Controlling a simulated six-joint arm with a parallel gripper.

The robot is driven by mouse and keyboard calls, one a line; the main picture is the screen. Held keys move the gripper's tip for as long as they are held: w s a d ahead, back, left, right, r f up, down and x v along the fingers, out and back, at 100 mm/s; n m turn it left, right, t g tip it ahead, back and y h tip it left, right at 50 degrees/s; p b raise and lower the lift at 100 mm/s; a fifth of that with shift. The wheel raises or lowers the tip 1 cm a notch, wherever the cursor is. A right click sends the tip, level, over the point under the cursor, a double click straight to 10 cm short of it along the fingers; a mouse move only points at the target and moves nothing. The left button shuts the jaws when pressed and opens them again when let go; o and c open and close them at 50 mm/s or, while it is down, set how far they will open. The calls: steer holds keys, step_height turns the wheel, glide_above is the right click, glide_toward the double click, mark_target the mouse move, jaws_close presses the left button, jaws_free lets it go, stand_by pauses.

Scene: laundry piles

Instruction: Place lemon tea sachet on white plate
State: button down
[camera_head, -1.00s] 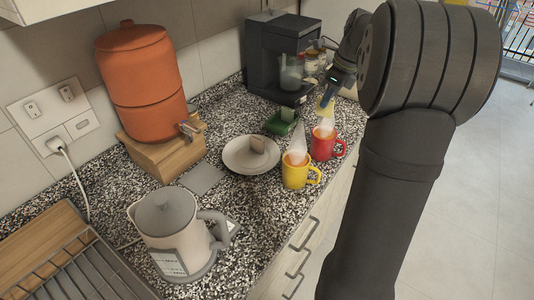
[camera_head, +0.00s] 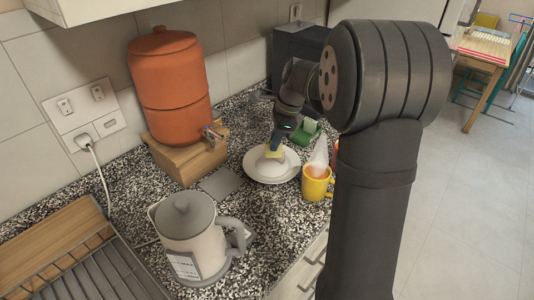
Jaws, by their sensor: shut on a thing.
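My gripper (camera_head: 279,142) is over the white plate (camera_head: 256,172) and is shut on a small yellow sachet, the lemon tea sachet (camera_head: 274,153). The sachet hangs below the fingertips over the middle of the plate. I cannot tell whether it touches the plate. The white plate lies flat on the speckled counter.
A yellow mug (camera_head: 316,184) with steam stands right of the plate. My arm hides most of the red mug. A green holder (camera_head: 308,132) is behind the plate. A kettle (camera_head: 190,238) stands in front, and an orange dispenser (camera_head: 168,88) on a wooden stand at left.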

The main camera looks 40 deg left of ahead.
steer(key=shift+a+x, duration=0.2)
steer(key=shift+x, duration=0.8)
steer(key=shift+a+x, duration=0.25)
steer(key=shift+x, duration=0.7)
steer(key=shift+a+x, duration=0.2)
steer(key=shift+x, duration=0.8)
steer(key=shift+w, duration=0.1)
steer(key=shift+f, duration=0.3)
steer(key=c, duration=1.4)
jaws_free()
steer(key=shift+c, duration=0.2)
steer(key=shift+r, duration=0.1)
